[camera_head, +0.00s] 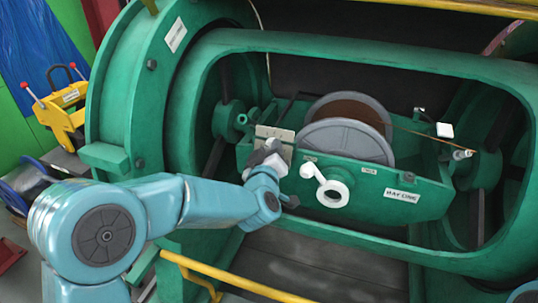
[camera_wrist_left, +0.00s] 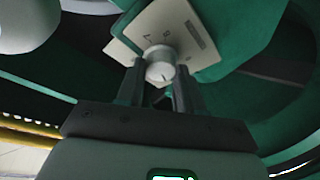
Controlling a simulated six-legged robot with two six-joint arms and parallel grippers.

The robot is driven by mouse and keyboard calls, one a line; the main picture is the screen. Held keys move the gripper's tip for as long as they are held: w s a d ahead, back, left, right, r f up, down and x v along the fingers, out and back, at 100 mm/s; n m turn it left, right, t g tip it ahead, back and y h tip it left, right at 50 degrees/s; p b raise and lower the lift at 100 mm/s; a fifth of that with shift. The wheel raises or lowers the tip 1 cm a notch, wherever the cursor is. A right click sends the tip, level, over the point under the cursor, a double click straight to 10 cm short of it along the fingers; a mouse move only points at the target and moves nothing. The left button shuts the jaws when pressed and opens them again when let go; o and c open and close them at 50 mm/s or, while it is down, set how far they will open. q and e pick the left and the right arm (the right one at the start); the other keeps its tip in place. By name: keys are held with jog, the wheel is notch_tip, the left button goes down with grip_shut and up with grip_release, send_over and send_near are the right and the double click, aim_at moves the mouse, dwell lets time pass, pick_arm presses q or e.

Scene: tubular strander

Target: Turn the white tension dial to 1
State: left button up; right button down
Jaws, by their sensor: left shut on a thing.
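The white tension dial (camera_wrist_left: 160,66) is a small round knob on a pale scale plate (camera_wrist_left: 176,22) in the left wrist view. The plate carries a few dark marks, too small and turned to read surely. A dark line shows on the knob's face; which mark it points at I cannot tell. My left gripper (camera_wrist_left: 157,88) has one finger on each side of the knob and is shut on it. In the head view the left gripper (camera_head: 268,158) is at the pale plate (camera_head: 275,133) on the green cradle and hides the dial. My right gripper is not in view.
A white crank-like part (camera_head: 331,193) sticks out of the cradle front just right of my gripper. A grey reel (camera_head: 346,143) stands behind it. The green tube's opening edge (camera_head: 350,240) surrounds the cradle, and a yellow rail (camera_head: 235,283) runs below in front.

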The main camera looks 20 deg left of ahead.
pick_arm(q)
jog(key=shift+w+r+n+g+y+p, duration=0.15)
jog(key=shift+n+g, duration=0.3)
jog(key=shift+n, duration=1.15)
jog(key=shift+s+r+n+g+y+p, duration=0.1)
jog(key=shift+n+g+y+p, duration=0.25)
jog(key=shift+n, duration=1.25)
jog(key=o, duration=1)
jog(key=shift+f, duration=0.1)
jog(key=shift+o, duration=0.2)
